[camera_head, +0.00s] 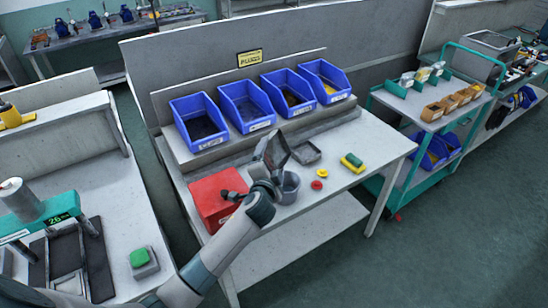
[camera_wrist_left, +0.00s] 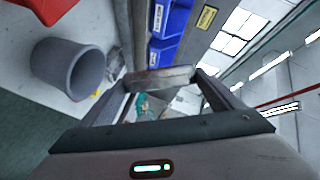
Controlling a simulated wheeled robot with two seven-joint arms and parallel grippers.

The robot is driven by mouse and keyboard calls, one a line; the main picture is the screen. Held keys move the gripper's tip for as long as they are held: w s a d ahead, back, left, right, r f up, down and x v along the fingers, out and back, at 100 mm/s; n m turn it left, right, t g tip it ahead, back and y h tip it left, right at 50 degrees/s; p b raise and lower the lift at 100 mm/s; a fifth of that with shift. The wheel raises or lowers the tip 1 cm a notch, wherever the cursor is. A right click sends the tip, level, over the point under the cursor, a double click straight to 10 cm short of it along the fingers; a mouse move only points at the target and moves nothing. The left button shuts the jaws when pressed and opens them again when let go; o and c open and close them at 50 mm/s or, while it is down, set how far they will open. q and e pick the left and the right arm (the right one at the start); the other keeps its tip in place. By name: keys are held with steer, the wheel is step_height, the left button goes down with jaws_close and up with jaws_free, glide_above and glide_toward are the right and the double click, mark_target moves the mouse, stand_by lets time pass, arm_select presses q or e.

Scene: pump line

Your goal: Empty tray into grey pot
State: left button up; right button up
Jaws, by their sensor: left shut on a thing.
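My left gripper (camera_head: 265,163) is above the workbench, shut on a small dark tray (camera_head: 277,149). The tray is held steeply tilted, above and beside the grey pot (camera_head: 290,188). The pot stands upright on the bench, partly hidden by my left arm. In the left wrist view the tray's edge (camera_wrist_left: 158,78) lies between the two fingers, and the pot (camera_wrist_left: 70,70) is at the left, apart from the tray. I cannot see what is inside the tray or the pot. My right gripper is not in view.
A red box (camera_head: 210,200) is left of the pot. A flat grey tray (camera_head: 306,152) lies behind it. A red disc (camera_head: 317,185), a yellow disc (camera_head: 322,173) and a yellow-green block (camera_head: 352,163) lie to the right. Several blue bins (camera_head: 245,105) line the back. The bench's right front is clear.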

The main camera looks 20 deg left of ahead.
arm_select(q)
steer(key=shift+r, duration=0.55)
steer(key=shift+r+p, duration=0.25)
steer(key=shift+p, duration=0.45)
steer(key=shift+r+n+h+p, duration=0.4)
steer(key=shift+n+p, duration=0.4)
steer(key=shift+p, duration=0.45)
steer(key=shift+g, duration=0.3)
steer(key=shift+f, duration=0.1)
